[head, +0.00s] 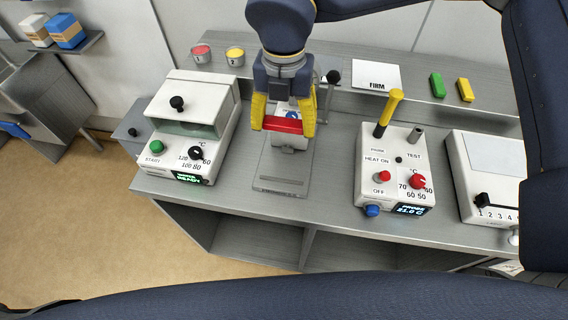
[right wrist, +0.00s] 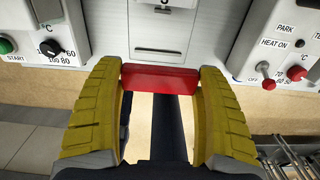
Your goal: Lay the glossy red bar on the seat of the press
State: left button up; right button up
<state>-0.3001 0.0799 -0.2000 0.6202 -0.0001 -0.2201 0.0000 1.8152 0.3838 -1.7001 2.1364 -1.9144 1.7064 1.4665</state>
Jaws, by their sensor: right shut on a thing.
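The glossy red bar (head: 283,125) is between the yellow fingers of my right gripper (head: 284,122), which is shut on it. In the right wrist view the bar (right wrist: 160,77) lies crosswise between the two fingertips (right wrist: 160,85), one at each end. In the head view the gripper points down over the grey press (head: 280,179) in the middle of the bench. The gripper and bar hide much of the press's rear part and its seat. I cannot tell whether the bar touches the seat. My left gripper is not in view.
A white heater box (head: 189,122) with a clear hood stands left of the press. A white unit (head: 396,165) with an upright yellow-handled tool (head: 388,112) stands to the right. Green (head: 437,85) and yellow (head: 465,90) bars and a FIRM card (head: 376,77) lie on the rear ledge.

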aim_at(284, 169)
notch_tip(284, 169, down, 16)
jog(key=shift+r, duration=0.25)
dwell(0.5)
jog(key=shift+f, duration=0.25)
jog(key=o, duration=1.2)
jog(key=shift+c, duration=0.2)
notch_tip(284, 169, up, 12)
jog(key=shift+r, duration=0.25)
